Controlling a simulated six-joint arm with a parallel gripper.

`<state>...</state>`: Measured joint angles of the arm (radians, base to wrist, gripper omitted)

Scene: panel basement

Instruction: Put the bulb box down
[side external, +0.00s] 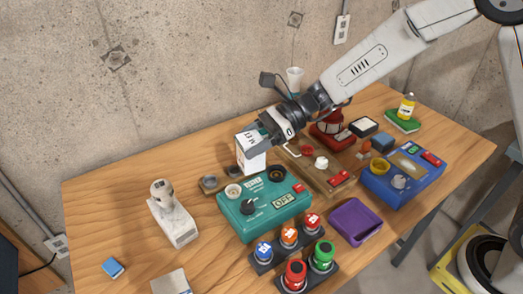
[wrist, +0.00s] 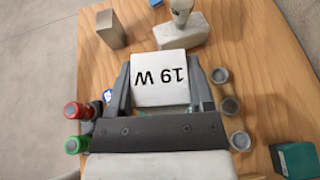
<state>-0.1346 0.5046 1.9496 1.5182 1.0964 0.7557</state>
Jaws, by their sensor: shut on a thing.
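The bulb box (side external: 250,158) is a small white box with dark lettering. The wrist view shows "19 W" upside down on its face (wrist: 158,88). My gripper (side external: 255,138) is shut on it, with one finger on each side of the box in the wrist view (wrist: 160,100). The box is behind the teal control panel (side external: 262,208) in the side view. I cannot tell whether its bottom touches the wooden table (side external: 110,215) or hangs just above it.
A white stand with a bulb-like top (side external: 175,220) is left of the teal panel. Red and green buttons (side external: 295,272) and a purple tray (side external: 355,220) are in front. Small round cups (wrist: 230,105) line the right in the wrist view. The table's left side has free room.

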